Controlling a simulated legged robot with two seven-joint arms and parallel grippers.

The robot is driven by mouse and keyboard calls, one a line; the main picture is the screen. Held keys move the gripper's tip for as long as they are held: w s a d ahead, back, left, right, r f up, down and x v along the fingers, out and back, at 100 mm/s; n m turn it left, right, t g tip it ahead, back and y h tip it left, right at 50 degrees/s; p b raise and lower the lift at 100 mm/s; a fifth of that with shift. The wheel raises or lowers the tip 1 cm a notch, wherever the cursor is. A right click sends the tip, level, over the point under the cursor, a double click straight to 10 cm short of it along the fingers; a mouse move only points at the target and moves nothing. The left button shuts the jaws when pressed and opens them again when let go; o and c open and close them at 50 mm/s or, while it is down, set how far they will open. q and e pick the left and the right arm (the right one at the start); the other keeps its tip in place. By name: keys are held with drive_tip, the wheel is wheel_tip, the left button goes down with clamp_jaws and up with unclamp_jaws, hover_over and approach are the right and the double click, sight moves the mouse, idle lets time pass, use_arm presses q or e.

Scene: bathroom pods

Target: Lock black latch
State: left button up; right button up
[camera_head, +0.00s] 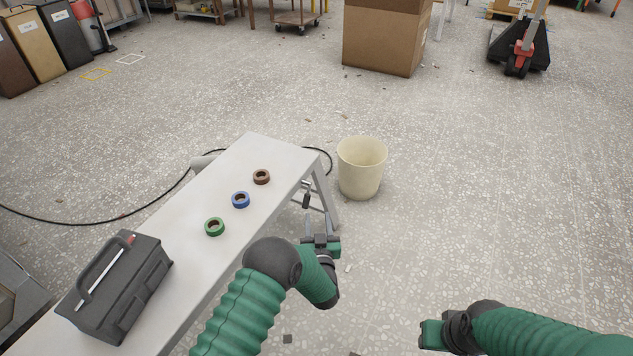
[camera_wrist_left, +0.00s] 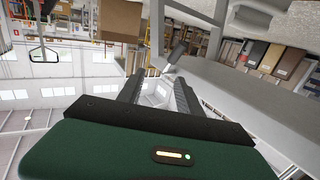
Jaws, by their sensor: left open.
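A small black latch (camera_head: 306,200) hangs by the folding leg frame under the far right end of the white table (camera_head: 275,147). In the left wrist view the black latch (camera_wrist_left: 177,51) is a dark tilted piece beside the grey leg bars, beyond the fingertips. My left gripper (camera_head: 318,222) is open and empty just below the latch, beside the table leg. Its two fingers (camera_wrist_left: 161,82) stand apart in the left wrist view, with nothing between them touching. My right gripper (camera_head: 432,335) is low at the right, away from the table; its fingers are not clear.
Green (camera_head: 214,227), blue (camera_head: 241,200) and brown (camera_head: 261,177) tape rolls and a dark toolbox (camera_head: 117,290) are on the table. A cream bin (camera_head: 361,167) stands beyond the leg. A black cable (camera_head: 95,221) crosses the floor.

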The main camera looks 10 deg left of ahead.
use_arm(q)
drive_tip(key=s+r+m+g+h+p, duration=0.1)
drive_tip(key=s+r+g+h+p, duration=0.1)
drive_tip(key=r+p, duration=0.6)
drive_tip(key=s+a+r+m+g+h+p, duration=0.1)
drive_tip(key=s+r+g+h+p, duration=0.1)
drive_tip(key=r+p, duration=0.5)
wheel_tip(320, 180, up, 6)
drive_tip(key=shift+r+g+p, duration=0.2)
drive_tip(key=shift+g+p, duration=0.2)
drive_tip(key=shift+g, duration=0.2)
